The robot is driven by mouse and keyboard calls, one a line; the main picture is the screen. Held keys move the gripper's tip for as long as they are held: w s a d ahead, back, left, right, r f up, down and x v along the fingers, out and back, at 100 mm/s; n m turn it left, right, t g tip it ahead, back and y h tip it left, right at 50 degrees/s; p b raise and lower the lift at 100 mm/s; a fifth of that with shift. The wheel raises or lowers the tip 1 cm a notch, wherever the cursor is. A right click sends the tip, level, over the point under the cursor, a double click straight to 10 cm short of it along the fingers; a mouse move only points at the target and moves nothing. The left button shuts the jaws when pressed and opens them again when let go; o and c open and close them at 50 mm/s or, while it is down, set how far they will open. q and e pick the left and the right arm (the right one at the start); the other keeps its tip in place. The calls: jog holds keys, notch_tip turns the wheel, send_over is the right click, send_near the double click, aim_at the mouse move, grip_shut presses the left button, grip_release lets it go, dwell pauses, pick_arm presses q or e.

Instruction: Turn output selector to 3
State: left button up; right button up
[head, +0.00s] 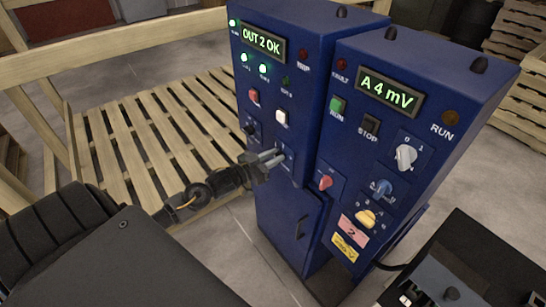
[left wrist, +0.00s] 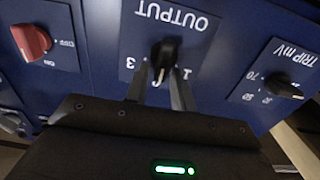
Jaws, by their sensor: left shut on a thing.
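The output selector (left wrist: 163,52) is a black knob on a blue plate marked OUTPUT, upside down in the left wrist view. A 3 is at its left and a 1 at its right. A pale pointer mark shows on the knob's lower side, between these numbers. My left gripper (head: 274,158) reaches the front of the left blue cabinet (head: 285,65). Its fingers also show in the left wrist view (left wrist: 160,92), one on each side of the knob, shut on it. In the head view the fingers hide the knob. The display (head: 264,43) reads OUT 2 OK. My right gripper is not in view.
A red knob (left wrist: 31,41) and a TRIP mV knob (left wrist: 283,86) flank the selector in the left wrist view. The right blue cabinet (head: 425,70) has RUN and STOP buttons and several knobs. A wooden pallet (head: 140,150) lies behind at the left.

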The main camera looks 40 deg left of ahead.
pick_arm(q)
jog(key=shift+m, duration=0.3)
jog(key=m, duration=0.2)
jog(key=d+m+b, duration=0.1)
jog(key=m, duration=0.2)
jog(key=shift+s+f, duration=0.15)
jog(key=shift+f, duration=0.05)
jog(key=m, duration=0.2)
jog(key=m+b, duration=0.1)
jog(key=m, duration=0.1)
jog(key=m+b, duration=0.1)
jog(key=m, duration=0.1)
jog(key=shift+s+d+f, duration=0.1)
jog(key=shift+d+f, duration=0.15)
jog(key=shift+m, duration=0.3)
jog(key=o, duration=0.7)
jog(key=shift+b+v, duration=1.5)
jog(key=shift+v, duration=3.9)
